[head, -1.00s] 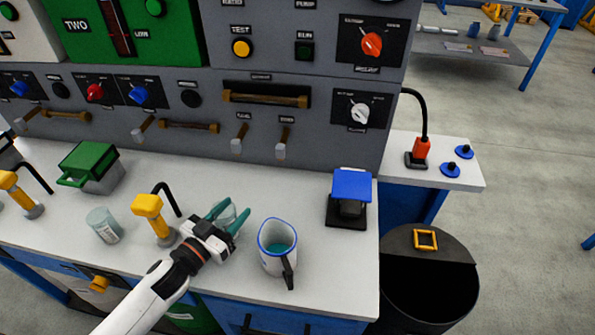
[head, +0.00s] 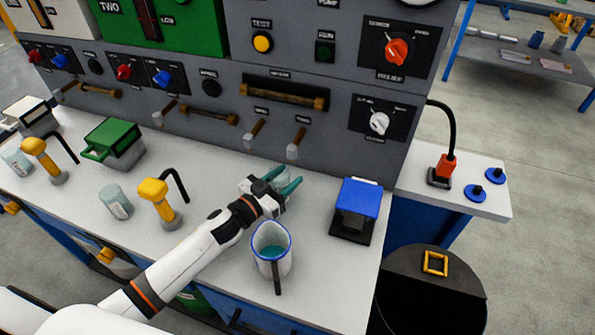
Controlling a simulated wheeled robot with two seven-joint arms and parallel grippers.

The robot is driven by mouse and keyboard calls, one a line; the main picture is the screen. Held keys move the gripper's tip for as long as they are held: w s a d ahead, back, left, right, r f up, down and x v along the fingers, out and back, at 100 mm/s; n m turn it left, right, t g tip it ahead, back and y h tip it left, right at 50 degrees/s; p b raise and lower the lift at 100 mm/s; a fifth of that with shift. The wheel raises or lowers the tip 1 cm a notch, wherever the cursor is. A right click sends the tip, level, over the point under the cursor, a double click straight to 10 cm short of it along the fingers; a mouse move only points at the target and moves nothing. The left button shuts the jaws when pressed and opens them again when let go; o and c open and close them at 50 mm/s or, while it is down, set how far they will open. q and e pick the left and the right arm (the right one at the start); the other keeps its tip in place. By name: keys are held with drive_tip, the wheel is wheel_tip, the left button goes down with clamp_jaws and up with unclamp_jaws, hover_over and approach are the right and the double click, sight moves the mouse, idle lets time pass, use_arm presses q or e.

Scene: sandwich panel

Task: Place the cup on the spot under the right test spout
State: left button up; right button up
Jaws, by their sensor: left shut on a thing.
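My left gripper (head: 290,179) reaches in from the lower left, with its teal fingers shut on a clear cup (head: 284,177). The fingers partly hide the cup, and I cannot tell whether it touches the bench. It is behind the blue-rimmed jug and left of the blue-topped device. A yellow spout (head: 153,190) with a black curved hose stands left of the gripper. Another yellow spout (head: 34,147) stands at the far left. A red spout (head: 445,166) with a tall black hose stands on the right side shelf, near two blue round pieces (head: 475,193). My right gripper is not in view.
The blue-rimmed jug (head: 272,262) stands close in front of the gripper. A blue-topped device (head: 354,207) stands near the bench's right edge. A labelled jar (head: 115,202) and green box (head: 114,143) are at left. A dark bin (head: 400,300) stands beyond the bench edge.

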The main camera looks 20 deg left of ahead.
use_arm(q)
drive_tip(key=shift+x, duration=0.75)
drive_tip(key=w, duration=0.1)
drive_tip(key=w+d+f, duration=0.1)
drive_tip(key=shift+w+d, duration=0.2)
drive_tip(key=shift+w, duration=0.2)
drive_tip(key=shift+a+f, duration=0.1)
drive_tip(key=shift+f, duration=0.15)
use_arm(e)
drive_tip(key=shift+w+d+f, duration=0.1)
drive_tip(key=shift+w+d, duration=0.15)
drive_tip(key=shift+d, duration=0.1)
use_arm(q)
drive_tip(key=shift+f, duration=0.15)
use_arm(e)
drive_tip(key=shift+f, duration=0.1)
use_arm(q)
drive_tip(key=o, duration=1)
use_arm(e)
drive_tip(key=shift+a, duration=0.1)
